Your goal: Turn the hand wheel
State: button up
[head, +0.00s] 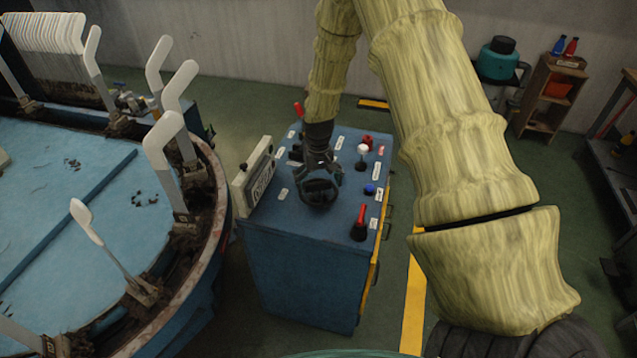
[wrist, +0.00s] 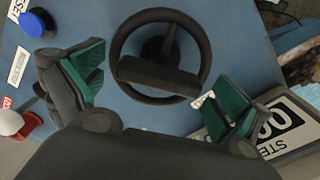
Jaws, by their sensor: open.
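The hand wheel (wrist: 158,76) is a dark ring with a broad crossbar, mounted on the blue top of a control cabinet (head: 290,262). In the head view the wheel (head: 319,198) shows just below my gripper (head: 321,168), which partly covers it. In the wrist view my gripper (wrist: 155,88) is open, with green-padded fingers spread at the lower left and lower right of the wheel. The wheel's rim lies ahead of and between the fingers. I see no clear contact with it.
A red-handled lever (head: 360,224), a blue knob (head: 370,190) and a white-topped knob (head: 362,150) stand right of the wheel. A display box (head: 252,178) stands at the left edge. A round blue table (head: 60,220) with upright white sock boards is further left.

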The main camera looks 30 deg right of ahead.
aim_at(318, 182)
notch_tip(318, 182, up, 12)
dwell(0.6)
jog(key=shift+r, duration=0.1)
dwell(0.4)
